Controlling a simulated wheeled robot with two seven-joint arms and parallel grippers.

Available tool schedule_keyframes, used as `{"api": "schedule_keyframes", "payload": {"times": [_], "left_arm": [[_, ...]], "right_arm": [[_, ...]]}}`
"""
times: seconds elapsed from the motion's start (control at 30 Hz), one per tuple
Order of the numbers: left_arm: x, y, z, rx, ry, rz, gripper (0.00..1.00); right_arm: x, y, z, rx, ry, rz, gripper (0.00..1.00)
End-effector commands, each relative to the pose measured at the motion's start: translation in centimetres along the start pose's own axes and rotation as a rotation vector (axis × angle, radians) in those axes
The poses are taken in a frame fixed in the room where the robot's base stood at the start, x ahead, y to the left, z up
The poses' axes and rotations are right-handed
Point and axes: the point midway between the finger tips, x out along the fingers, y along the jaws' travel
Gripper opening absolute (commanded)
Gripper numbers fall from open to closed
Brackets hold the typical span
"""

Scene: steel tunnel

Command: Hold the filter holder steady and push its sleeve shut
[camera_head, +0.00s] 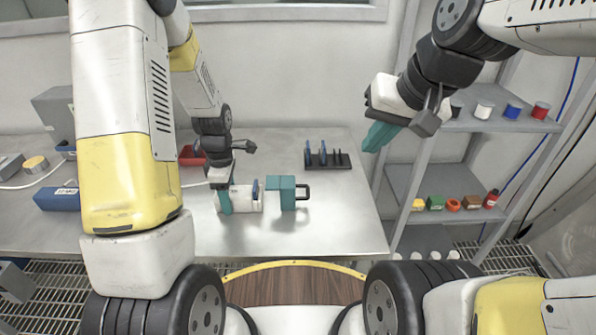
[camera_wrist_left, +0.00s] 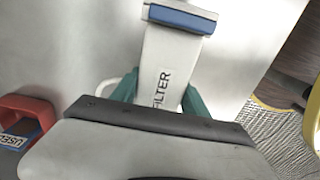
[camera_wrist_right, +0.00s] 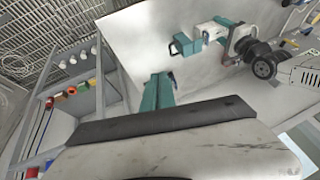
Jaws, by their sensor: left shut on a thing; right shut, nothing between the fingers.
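The white filter holder (camera_head: 243,200) stands on the steel table, with a blue part (camera_head: 256,190) at its right end. In the left wrist view its body (camera_wrist_left: 165,60) reads FILTER. A teal sleeve block (camera_head: 284,193) with a black handle (camera_head: 303,192) is to its right, with a small gap showing between them. My left gripper (camera_head: 224,198) is shut on the holder near its left end; its teal fingers flank the body. My right gripper (camera_head: 378,138) is shut and empty, raised to the right of the sleeve, well apart from it.
A black rack (camera_head: 328,160) with blue pieces stands behind the sleeve. A red bin (camera_head: 192,156) is behind my left gripper, and a blue box (camera_head: 57,199) lies at far left. A shelf unit (camera_head: 444,185) with jars and blocks stands at right. The table's right part is clear.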

Motion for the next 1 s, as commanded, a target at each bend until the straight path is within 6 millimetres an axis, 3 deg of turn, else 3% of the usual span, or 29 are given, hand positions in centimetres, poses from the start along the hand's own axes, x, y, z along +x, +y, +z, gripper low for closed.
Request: {"api": "schedule_keyframes", "payload": {"times": [0.47, 0.7, 1.0], "left_arm": [[0.0, 0.0, 0.0, 0.0, 0.0, 0.001, 0.04], [0.0, 0.0, 0.0, 0.0, 0.0, 0.001, 0.04], [0.0, 0.0, 0.0, 0.0, 0.0, 0.001, 0.04]], "right_arm": [[8.7, 2.4, -4.5, 0.707, -0.408, -0.069, 0.0], [14.2, 4.8, -6.3, 1.073, -0.597, -0.096, 0.0], [20.8, 8.2, -7.2, 1.458, -0.789, -0.123, 0.0]]}}
